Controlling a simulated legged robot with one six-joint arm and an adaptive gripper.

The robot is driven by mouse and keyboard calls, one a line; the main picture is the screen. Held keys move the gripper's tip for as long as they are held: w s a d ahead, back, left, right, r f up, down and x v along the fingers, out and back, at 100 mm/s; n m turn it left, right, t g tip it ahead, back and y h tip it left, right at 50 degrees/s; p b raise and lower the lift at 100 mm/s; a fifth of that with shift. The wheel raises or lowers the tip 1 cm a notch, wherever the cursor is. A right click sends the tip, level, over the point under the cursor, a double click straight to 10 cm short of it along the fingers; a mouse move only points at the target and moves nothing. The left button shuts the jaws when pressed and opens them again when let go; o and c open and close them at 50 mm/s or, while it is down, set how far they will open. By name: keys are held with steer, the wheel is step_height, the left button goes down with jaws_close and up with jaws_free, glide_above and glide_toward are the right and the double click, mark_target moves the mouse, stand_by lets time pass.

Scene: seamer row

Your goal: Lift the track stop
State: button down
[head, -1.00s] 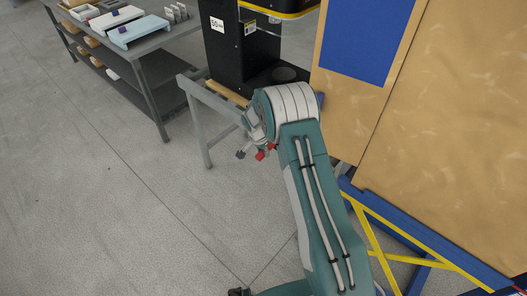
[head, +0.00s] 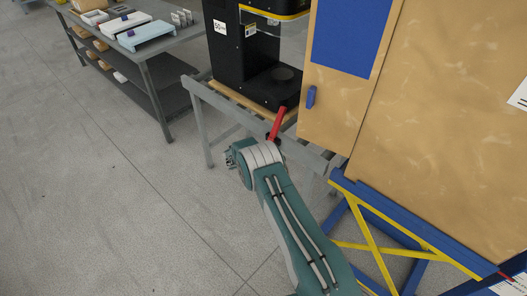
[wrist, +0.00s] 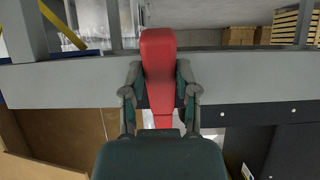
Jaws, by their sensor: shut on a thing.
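The track stop is a red bar (head: 278,122). In the head view it sticks up at a slant beyond my arm's wrist joint, in front of the grey track frame. In the wrist view the red bar (wrist: 159,55) runs up the middle, wider at its far end, in front of a grey rail (wrist: 75,82). My gripper (wrist: 160,88) is shut on it, a finger on each side. In the head view only a dark bit of my gripper (head: 272,137) shows by the bar's lower end. My wrist hides the rest.
A black machine (head: 232,50) stands behind the track frame (head: 225,102). Large tan panels (head: 430,120) on a blue and yellow stand (head: 395,225) are close on the right. A grey bench (head: 150,60) is at the back left. Floor on the left is clear.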

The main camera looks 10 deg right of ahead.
steer(key=shift+w+d+f+t+h, duration=0.35)
steer(key=shift+f+t+h, duration=0.15)
steer(key=shift+t+h, duration=0.2)
steer(key=shift+w+d+f+t+h, duration=0.2)
steer(key=shift+d+f+t+h, duration=0.2)
steer(key=shift+t+h, duration=0.3)
steer(key=shift+h, duration=0.3)
steer(key=shift+c, duration=1.8)
jaws_free()
steer(key=shift+w+f, duration=0.1)
steer(key=shift+r, duration=0.2)
steer(key=v, duration=1.2)
steer(key=shift+w, duration=0.15)
